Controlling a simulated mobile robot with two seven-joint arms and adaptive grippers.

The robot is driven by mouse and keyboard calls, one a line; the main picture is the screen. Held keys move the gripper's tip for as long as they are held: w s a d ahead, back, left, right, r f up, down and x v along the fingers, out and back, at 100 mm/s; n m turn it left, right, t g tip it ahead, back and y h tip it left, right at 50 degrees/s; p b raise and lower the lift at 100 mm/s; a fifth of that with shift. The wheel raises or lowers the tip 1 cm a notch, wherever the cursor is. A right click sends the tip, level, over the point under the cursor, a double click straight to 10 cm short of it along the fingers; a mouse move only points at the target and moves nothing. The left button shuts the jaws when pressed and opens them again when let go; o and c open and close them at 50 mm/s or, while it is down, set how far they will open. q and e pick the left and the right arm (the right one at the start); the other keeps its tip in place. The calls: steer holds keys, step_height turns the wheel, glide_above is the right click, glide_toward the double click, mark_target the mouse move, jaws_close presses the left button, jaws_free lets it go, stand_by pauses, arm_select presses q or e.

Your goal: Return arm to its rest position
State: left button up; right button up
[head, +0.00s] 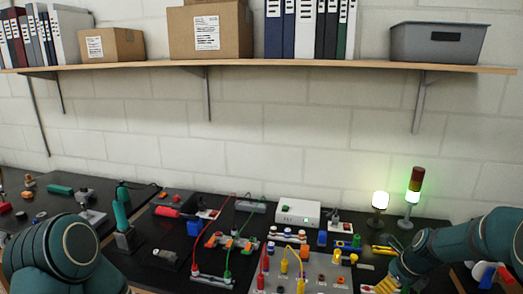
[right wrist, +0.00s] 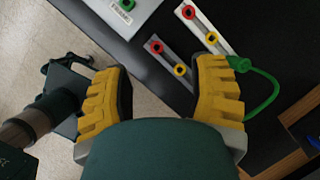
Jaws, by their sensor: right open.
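My right arm (head: 440,255) comes in from the right over the black bench. Its yellow-fingered right gripper (head: 380,268) is over the bench's front right part. In the right wrist view the two fingers of this gripper (right wrist: 162,92) stand wide apart with nothing between them. A green plug with a green cable (right wrist: 262,88) shows close beside the right-hand finger; I cannot tell whether they touch. My left arm (head: 65,255) shows as a rounded teal link at the lower left, and its gripper is out of view.
A grey board (head: 315,275) with cables and coloured parts lies left of my right gripper. A lit white lamp (head: 380,200) and a signal tower (head: 413,195) stand behind it. Socket strips (right wrist: 208,30) lie beyond the fingers in the wrist view. A shelf (head: 270,65) spans the wall.

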steer(key=a+f+n, duration=0.2)
steer(key=f, duration=0.1)
steer(key=s+a+f+n, duration=0.1)
steer(key=a+f+n, duration=0.1)
steer(key=a, duration=0.1)
steer(key=s+a+f+n, duration=0.1)
steer(key=a+f+n, duration=0.1)
steer(key=f, duration=0.1)
steer(key=shift+a+f+n+g, duration=0.3)
steer(key=shift+a+n+g, duration=0.1)
steer(key=shift+s+a+f+n, duration=0.9)
steer(key=shift+a+f+n, duration=0.1)
steer(key=shift+a+n, duration=0.2)
steer(key=s+a+f+n+y, duration=0.1)
steer(key=s+a+f+n, duration=0.2)
steer(key=s+a+n, duration=0.45)
steer(key=s+a+f+n, duration=0.4)
steer(key=s+a+n, duration=0.3)
steer(key=s+n, duration=0.2)
arm_select(q)
step_height(320, 180, down, 7)
steer(key=b, duration=0.6)
steer(key=shift+w+d, duration=0.15)
steer(key=shift+w, duration=0.1)
arm_select(e)
step_height(320, 180, down, 6)
steer(key=g, duration=0.1)
steer(key=shift+s+a+f+n+y, duration=0.2)
steer(key=shift+s+n+y, duration=0.1)
steer(key=shift+s+n, duration=0.05)
